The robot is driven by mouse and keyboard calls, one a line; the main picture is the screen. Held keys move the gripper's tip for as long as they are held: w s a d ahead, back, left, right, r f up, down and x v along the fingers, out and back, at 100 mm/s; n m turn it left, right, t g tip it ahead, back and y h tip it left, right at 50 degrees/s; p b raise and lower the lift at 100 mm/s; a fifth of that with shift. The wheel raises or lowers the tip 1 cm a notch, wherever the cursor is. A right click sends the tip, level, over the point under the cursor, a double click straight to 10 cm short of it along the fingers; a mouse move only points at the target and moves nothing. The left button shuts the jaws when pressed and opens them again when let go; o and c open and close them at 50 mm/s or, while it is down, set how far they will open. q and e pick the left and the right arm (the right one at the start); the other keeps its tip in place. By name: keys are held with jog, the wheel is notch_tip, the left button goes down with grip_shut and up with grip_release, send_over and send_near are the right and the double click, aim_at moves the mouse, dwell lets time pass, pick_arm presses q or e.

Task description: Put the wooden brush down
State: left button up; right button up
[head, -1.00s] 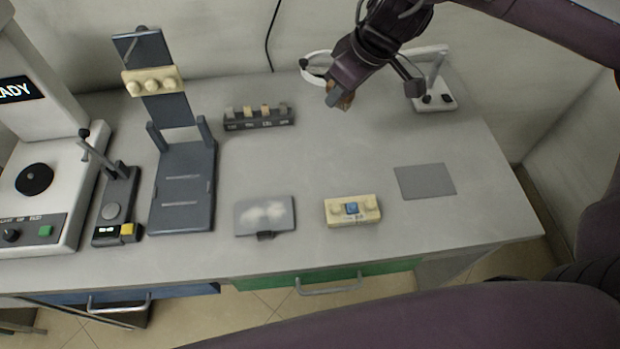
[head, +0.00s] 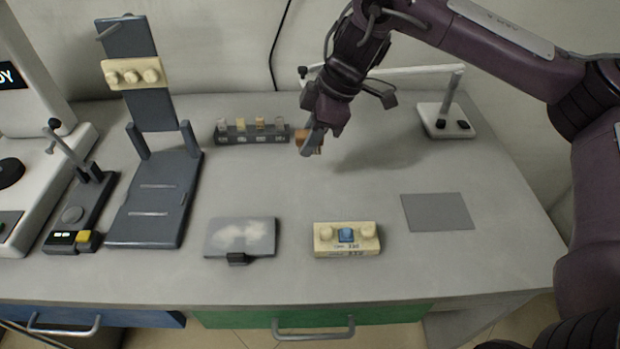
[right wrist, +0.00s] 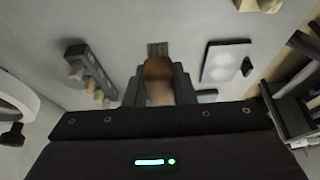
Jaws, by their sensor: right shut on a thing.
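The wooden brush (head: 314,143) is held in my right gripper (head: 308,141), above the middle back of the table. In the right wrist view the brush (right wrist: 158,80) sits between the two fingers, its brown wooden body toward me and its bristle end pointing away. The right gripper (right wrist: 158,88) is shut on it. In the head view the fingers hide part of the brush. The brush appears apart from the table top (head: 330,195). My left gripper is not in view.
A small dark rack (head: 251,137) with several blanks stands left of the brush. A clear-lidded case (head: 240,238), a cream block with a blue button (head: 347,238) and a flat grey mat (head: 437,212) lie in front. A white-based lamp (head: 445,122) stands back right. The table's centre is clear.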

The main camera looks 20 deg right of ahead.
send_near(303, 184)
jog(key=x, duration=0.5)
jog(key=shift+a+f, duration=0.15)
jog(key=shift+a, duration=0.05)
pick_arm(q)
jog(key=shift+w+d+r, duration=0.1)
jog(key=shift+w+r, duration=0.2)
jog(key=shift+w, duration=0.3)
pick_arm(e)
jog(key=shift+f, duration=0.3)
jog(key=shift+f, duration=0.1)
jog(key=o, duration=0.9)
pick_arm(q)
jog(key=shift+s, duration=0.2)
